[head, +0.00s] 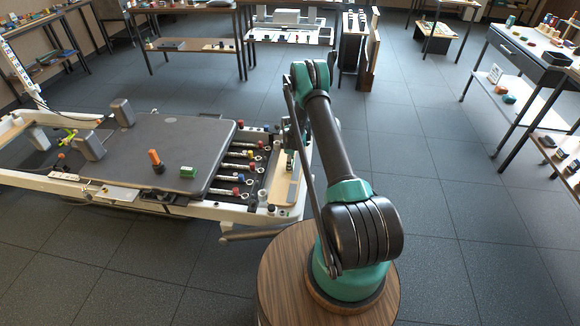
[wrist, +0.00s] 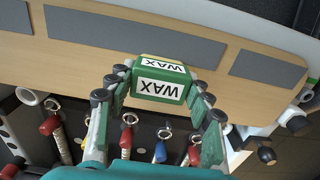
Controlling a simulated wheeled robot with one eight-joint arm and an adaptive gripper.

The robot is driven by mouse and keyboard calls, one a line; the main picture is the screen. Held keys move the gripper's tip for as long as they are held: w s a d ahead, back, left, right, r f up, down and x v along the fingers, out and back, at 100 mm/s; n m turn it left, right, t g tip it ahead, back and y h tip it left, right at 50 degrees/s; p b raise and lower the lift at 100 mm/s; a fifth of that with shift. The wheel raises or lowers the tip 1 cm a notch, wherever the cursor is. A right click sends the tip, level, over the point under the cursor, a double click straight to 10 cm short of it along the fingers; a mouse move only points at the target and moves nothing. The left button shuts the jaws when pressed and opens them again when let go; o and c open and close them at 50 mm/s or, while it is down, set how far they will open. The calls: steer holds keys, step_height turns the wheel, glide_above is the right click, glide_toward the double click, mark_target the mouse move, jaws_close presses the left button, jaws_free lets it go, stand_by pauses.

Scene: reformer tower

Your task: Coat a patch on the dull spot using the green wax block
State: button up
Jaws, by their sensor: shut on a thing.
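The green wax block (wrist: 161,78), with white WAX labels, is held between the fingertips of my gripper (wrist: 159,90) in the wrist view. My gripper is shut on it, over the reformer's pale wooden end board (wrist: 213,62). In the head view my gripper (head: 289,153) is at the reformer's right end, partly hidden by my arm. A faint paler oval mark (head: 169,119) shows on the dark carriage top (head: 190,139); I cannot tell for sure that it is the dull spot.
An orange block on a dark base (head: 156,161) and another green block (head: 188,172) stand on the carriage's near side. Grey shoulder rests (head: 122,112) rise at its left. Springs with coloured ends (head: 236,167) lie between carriage and end board. Shelves and tables stand around.

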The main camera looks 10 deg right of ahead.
steer(key=shift+w+d, duration=0.1)
steer(key=shift+w, duration=0.25)
steer(key=shift+r, duration=0.1)
steer(key=shift+r, duration=2.95)
